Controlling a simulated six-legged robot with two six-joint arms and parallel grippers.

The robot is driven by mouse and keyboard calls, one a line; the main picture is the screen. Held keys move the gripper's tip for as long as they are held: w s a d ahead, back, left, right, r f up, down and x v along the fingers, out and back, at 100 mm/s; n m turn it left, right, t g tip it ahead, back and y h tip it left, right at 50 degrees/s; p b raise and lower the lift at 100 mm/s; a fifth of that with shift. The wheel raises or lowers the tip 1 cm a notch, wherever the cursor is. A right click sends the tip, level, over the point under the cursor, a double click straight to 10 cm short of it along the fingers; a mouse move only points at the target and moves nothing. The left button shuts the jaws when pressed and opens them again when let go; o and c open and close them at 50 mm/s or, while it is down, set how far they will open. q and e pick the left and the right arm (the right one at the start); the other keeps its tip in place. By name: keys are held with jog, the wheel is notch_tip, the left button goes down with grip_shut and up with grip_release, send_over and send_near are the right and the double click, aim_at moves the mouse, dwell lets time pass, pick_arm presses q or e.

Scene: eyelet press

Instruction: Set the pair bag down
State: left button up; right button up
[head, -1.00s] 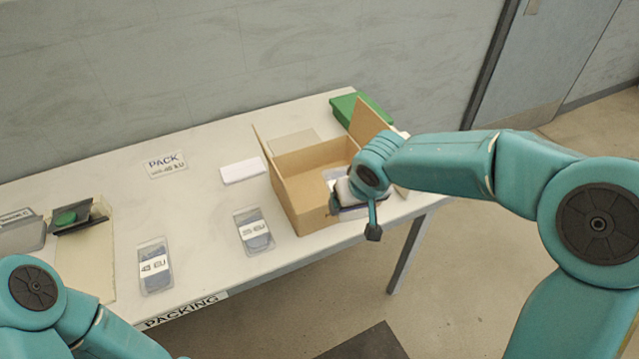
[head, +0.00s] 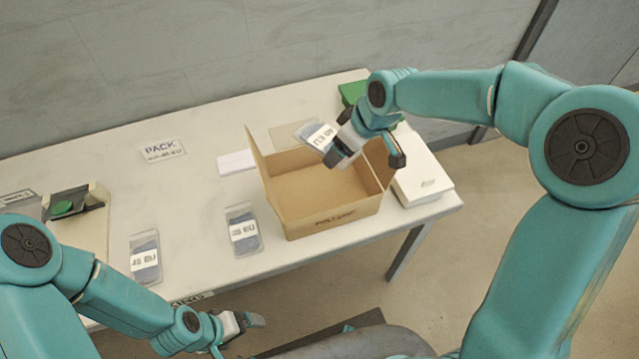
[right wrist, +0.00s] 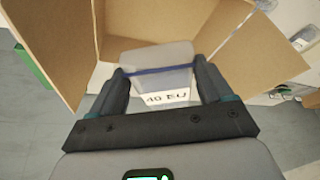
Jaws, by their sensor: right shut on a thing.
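A clear pair bag (head: 314,131) with a white label is held by my right gripper (head: 335,148), above the rear right of the open cardboard box (head: 330,217). In the right wrist view the bag (right wrist: 158,60) reads "40 EU" and sits between both fingers (right wrist: 163,88), with box flaps around it. Two more labelled pair bags lie flat on the table, one left of the box (head: 243,236) and one further left (head: 145,262). My left gripper (head: 250,320) is low, off the table's front edge; its jaw state is unclear.
A white box (head: 424,182) stands right of the carton, and a green object (head: 352,92) behind it. A white pad (head: 237,161), a PACK sign (head: 162,151) and a fixture with a green pad (head: 64,208) are on the table (head: 200,200). The carton's inside looks empty.

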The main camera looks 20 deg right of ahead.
jog(key=r+n, duration=0.1)
jog(key=w+r+n+p, duration=0.1)
jog(key=r, duration=0.1)
jog(key=shift+d+g+y, duration=0.1)
jog(key=shift+g+y, duration=0.2)
jog(key=shift+y, duration=0.1)
jog(key=shift+r+n+p, duration=0.15)
jog(key=shift+n+p, duration=0.3)
jog(key=shift+n, duration=0.05)
jog(key=shift+f, duration=0.35)
jog(key=f, duration=0.6)
jog(key=f+p, duration=0.1)
jog(key=f, duration=0.5)
jog(key=f+p, duration=0.1)
jog(key=f, duration=0.6)
jog(key=shift+a+f, duration=0.1)
jog(key=shift+a, duration=0.15)
pick_arm(q)
notch_tip(320, 180, up, 5)
jog(key=shift+d+r, duration=0.1)
jog(key=shift+d, duration=0.05)
jog(key=shift+s, duration=0.1)
jog(key=shift+f+b, duration=0.9)
jog(key=shift+f, duration=0.15)
pick_arm(e)
jog(key=shift+f, duration=0.6)
